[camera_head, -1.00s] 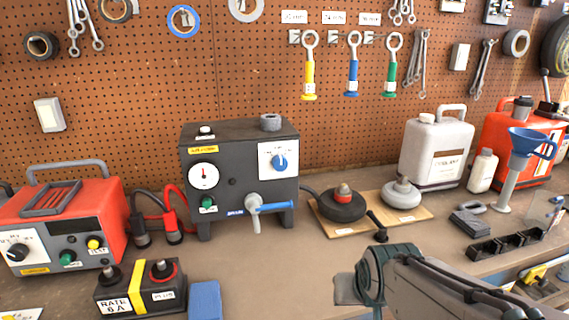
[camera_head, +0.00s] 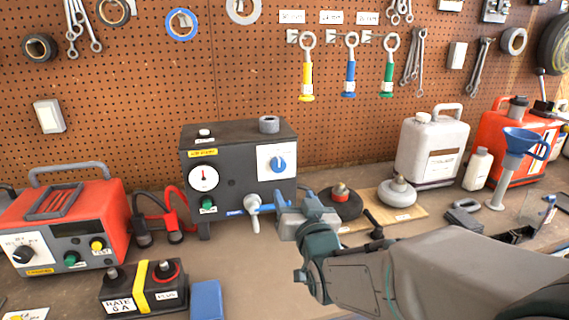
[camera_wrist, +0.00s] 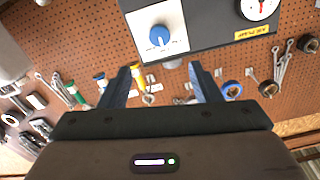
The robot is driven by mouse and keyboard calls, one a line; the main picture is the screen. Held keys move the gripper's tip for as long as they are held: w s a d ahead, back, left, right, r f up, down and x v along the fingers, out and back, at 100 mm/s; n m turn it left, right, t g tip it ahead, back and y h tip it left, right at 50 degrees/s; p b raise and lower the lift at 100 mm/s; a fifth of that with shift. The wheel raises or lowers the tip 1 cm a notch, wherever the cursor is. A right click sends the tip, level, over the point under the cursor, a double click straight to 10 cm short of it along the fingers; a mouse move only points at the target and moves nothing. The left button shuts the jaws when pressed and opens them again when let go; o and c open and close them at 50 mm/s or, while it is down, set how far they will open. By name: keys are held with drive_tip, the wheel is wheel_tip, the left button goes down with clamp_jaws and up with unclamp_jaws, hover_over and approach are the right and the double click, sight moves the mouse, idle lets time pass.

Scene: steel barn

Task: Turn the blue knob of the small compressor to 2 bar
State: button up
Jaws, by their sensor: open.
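The small compressor (camera_head: 233,146) is a dark grey box standing on the bench against the pegboard. Its blue knob (camera_head: 278,164) sits on a white dial plate at the front right, with a round gauge (camera_head: 204,178) at the left. In the wrist view, turned over, the blue knob (camera_wrist: 160,36) shows beyond the fingertips, roughly between them, and the fingers do not touch it. My gripper (camera_wrist: 165,70) is open and empty. In the head view my gripper (camera_head: 285,205) is in front of the compressor, lower than the knob. The dial's markings are too small to read.
A blue-handled tap (camera_head: 253,203) sticks out of the compressor's lower front, close to my gripper. A red charger (camera_head: 62,215) stands at the left, a battery (camera_head: 143,286) in front. A wooden board (camera_head: 412,212) with round weights lies at the right.

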sight(279, 167)
drive_tip(key=p, duration=0.2)
drive_tip(key=w+p, duration=0.1)
drive_tip(key=p, duration=0.2)
drive_tip(key=shift+w+a+r+p, duration=0.25)
drive_tip(key=shift+w+a+p, duration=0.05)
drive_tip(key=shift+w+p, duration=0.1)
drive_tip(key=p, duration=0.2)
drive_tip(key=shift+w+p, duration=0.25)
drive_tip(key=shift+p, duration=0.1)
drive_tip(key=x, duration=0.3)
drive_tip(key=p+x, duration=0.1)
drive_tip(key=x, duration=0.3)
drive_tip(key=p+x, duration=0.1)
drive_tip(key=x, duration=0.3)
drive_tip(key=shift+a+f, duration=0.1)
drive_tip(key=shift+f, duration=0.2)
drive_tip(key=c, duration=1)
